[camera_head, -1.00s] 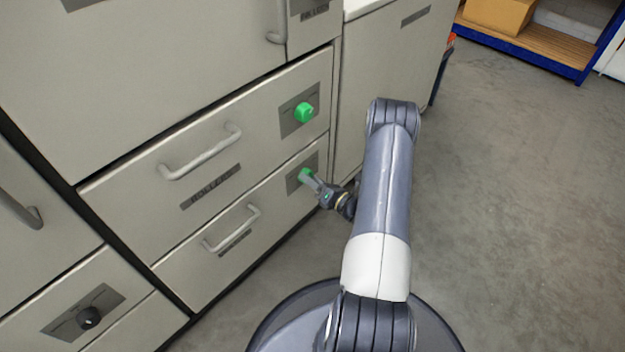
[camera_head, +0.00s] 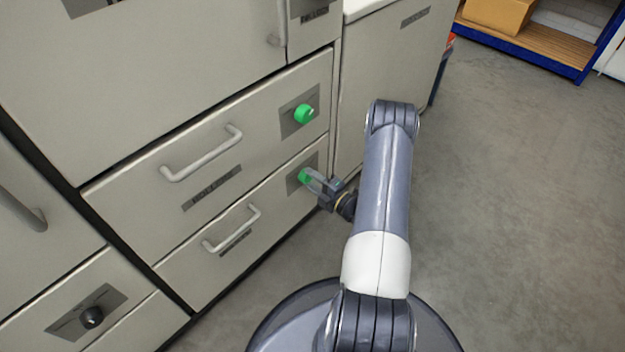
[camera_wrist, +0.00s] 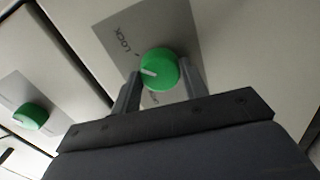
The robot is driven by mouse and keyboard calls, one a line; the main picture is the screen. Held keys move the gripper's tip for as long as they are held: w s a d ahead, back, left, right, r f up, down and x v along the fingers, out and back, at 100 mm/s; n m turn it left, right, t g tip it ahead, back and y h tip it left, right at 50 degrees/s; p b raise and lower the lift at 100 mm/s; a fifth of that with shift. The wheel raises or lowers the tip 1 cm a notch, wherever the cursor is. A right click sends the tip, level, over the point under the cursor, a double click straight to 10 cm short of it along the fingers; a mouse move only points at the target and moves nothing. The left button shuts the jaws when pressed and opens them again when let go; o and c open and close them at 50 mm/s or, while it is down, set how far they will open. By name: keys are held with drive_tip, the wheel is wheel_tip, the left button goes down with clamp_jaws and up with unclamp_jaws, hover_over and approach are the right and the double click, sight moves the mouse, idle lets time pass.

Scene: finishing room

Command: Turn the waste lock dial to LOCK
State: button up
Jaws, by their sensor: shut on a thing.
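The lower green dial (camera_head: 304,176) sits on a grey plate (camera_head: 293,185) at the right end of the bottom drawer's front. It also shows in the wrist view (camera_wrist: 158,68), with a white mark towards its left side. Other lettering below the dial is mostly hidden. My gripper (camera_head: 310,179) is shut on this dial, one finger on each side, as the wrist view (camera_wrist: 160,82) shows. I cannot read which drawer is named waste.
Another green dial (camera_head: 303,114) is on the drawer above, beside a bar handle (camera_head: 203,155). The bottom drawer has its own handle (camera_head: 232,230). A black dial (camera_head: 91,317) is at lower left. The drawers are shut. Open floor (camera_head: 520,200) lies to the right.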

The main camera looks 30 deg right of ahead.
drive_tip(key=shift+m, duration=0.6)
drive_tip(key=o, duration=1)
drive_tip(key=shift+c, duration=0.2)
drive_tip(key=shift+s, duration=0.1)
drive_tip(key=p+v, duration=0.3)
drive_tip(key=v, duration=0.7)
drive_tip(key=shift+s, duration=0.3)
drive_tip(key=shift+d, duration=0.1)
drive_tip(key=b+x, duration=0.3)
drive_tip(key=x, duration=0.8)
